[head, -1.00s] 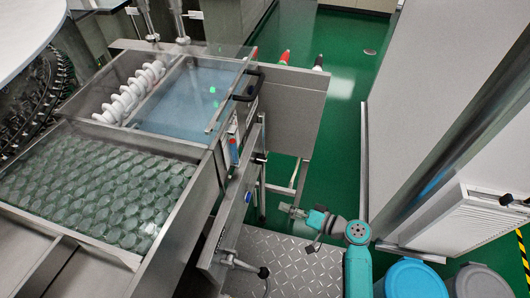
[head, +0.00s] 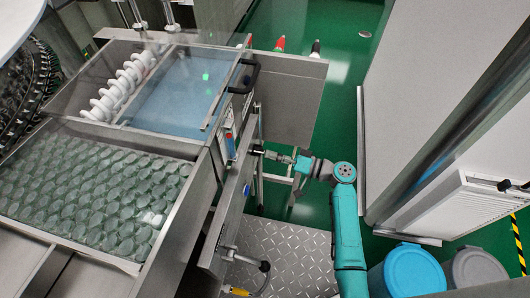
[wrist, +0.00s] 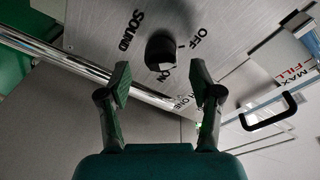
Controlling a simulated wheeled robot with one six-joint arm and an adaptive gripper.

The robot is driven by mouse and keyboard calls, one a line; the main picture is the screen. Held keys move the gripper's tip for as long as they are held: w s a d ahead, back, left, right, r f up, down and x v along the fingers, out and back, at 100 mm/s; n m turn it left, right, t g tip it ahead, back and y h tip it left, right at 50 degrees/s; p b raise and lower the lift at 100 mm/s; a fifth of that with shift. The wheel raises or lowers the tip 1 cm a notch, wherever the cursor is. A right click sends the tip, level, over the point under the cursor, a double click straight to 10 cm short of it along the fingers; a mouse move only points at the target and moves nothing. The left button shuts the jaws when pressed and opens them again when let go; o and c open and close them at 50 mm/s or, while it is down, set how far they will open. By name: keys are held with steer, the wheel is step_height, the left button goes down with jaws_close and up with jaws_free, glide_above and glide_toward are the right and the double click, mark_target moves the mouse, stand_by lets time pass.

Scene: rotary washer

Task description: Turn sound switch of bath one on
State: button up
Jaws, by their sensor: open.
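My gripper (wrist: 160,77) is open, with one finger on each side of the picture and the knob ahead in the gap, apart from both. A further label near the right finger is partly hidden. In the head view my gripper (head: 280,157) is just right of the dark knob (head: 257,150) on the machine's side.
A shiny rail (wrist: 60,57) runs diagonally past the panel behind my left finger. A black handle (wrist: 270,112) and a "MAX FILL" label are at the right. In the head view, the bath lid's black handle (head: 246,77) sticks out above. Green floor lies beyond.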

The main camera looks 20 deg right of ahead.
mark_target(264, 151)
steer(key=shift+x, duration=1.5)
steer(key=c, duration=1.1)
steer(key=shift+m, duration=0.4)
steer(key=shift+w+d+r+m+g, duration=0.1)
steer(key=shift+m+g, duration=0.35)
steer(key=shift+m, duration=2.15)
steer(key=shift+r+m+g, duration=0.1)
steer(key=shift+m+g, duration=0.3)
steer(key=shift+m, duration=2.2)
steer(key=shift+d+r+m+g, duration=0.1)
steer(key=shift+m+g, duration=0.35)
steer(key=shift+m, duration=2.15)
steer(key=shift+a, duration=0.1)
